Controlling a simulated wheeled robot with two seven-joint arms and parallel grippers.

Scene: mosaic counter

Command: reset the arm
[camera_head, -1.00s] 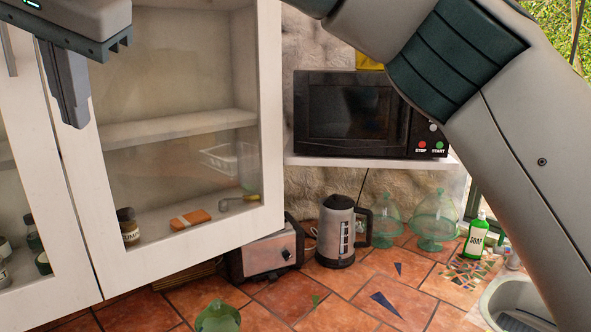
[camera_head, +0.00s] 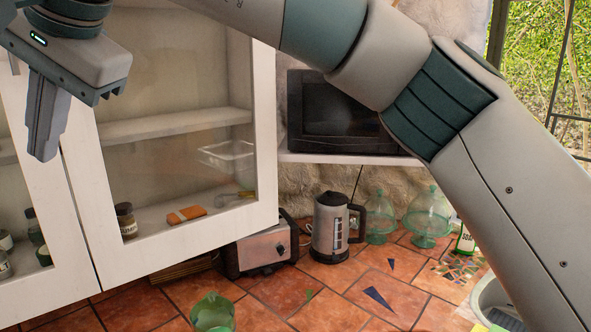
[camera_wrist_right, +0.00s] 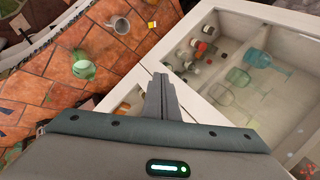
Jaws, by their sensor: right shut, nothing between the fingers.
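My right arm (camera_head: 510,180) comes in from the right and reaches across the top of the head view to the left. My right gripper (camera_head: 42,150) is at the upper left, in front of the white wall cabinet. Its fingers are together and hold nothing. In the right wrist view the shut fingers (camera_wrist_right: 160,92) point over the cabinet's edge, with the tiled counter to the left. My left gripper is in neither view.
The glass-fronted cabinet (camera_head: 268,130) is close to my right gripper. A microwave (camera_head: 315,130) is partly behind my arm. Below stand a toaster (camera_head: 258,252), a kettle (camera_head: 331,228), glass domes (camera_head: 427,217) and a green jug (camera_head: 212,313). The tiled counter (camera_head: 350,285) has clear room.

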